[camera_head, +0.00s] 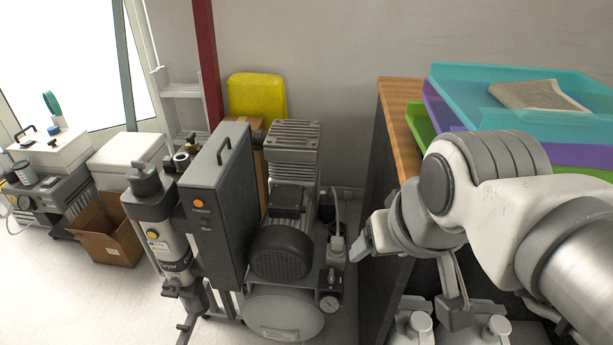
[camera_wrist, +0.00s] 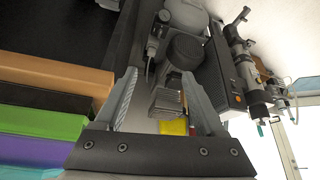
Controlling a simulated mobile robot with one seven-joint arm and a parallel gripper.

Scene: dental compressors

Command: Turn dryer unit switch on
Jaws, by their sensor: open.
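The dryer unit (camera_head: 219,195) is a tall dark grey box with a top handle, left of centre in the head view. An orange round switch (camera_head: 199,203) is on its narrow front face, with small white lettering near it. The unit also shows in the wrist view (camera_wrist: 224,70), with the orange switch (camera_wrist: 238,98) on it. My gripper (camera_head: 362,240) is to the right of the dryer unit and the compressor, apart from both. In the wrist view its two fingers (camera_wrist: 160,78) are spread and empty. Which way the switch is set is too small to tell.
The compressor (camera_head: 284,250) with its motor and tank stands between my gripper and the dryer unit. A white filter cylinder (camera_head: 165,235) stands left of the unit. A wooden-topped cabinet (camera_head: 394,100) with coloured trays (camera_head: 465,95) is at right. Open floor (camera_head: 90,300) lies front left.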

